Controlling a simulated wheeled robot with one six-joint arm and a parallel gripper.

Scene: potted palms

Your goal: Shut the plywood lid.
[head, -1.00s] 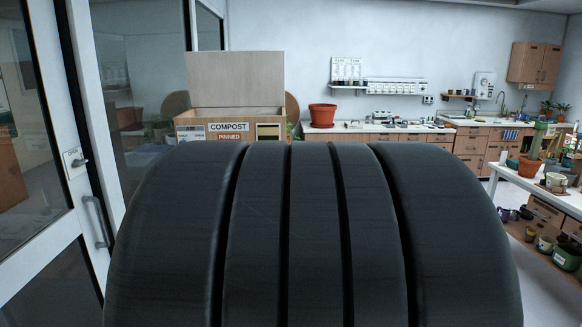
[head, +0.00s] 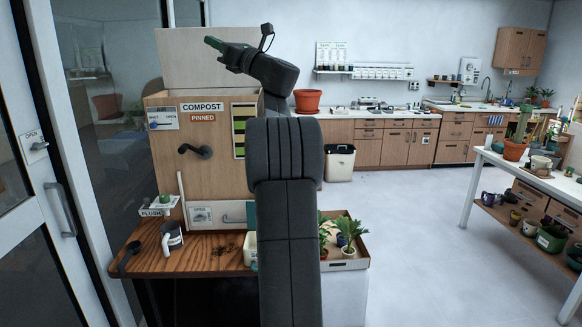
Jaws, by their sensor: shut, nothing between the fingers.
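The plywood lid (head: 190,65) stands up, open, at the back of the wooden compost box (head: 215,175), which bears the labels COMPOST and PINNED. My arm rises in front of the box's right side.
A tray (head: 345,264) of small palms is right of my arm. A glass door (head: 40,150) is at left. The floor at right is clear.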

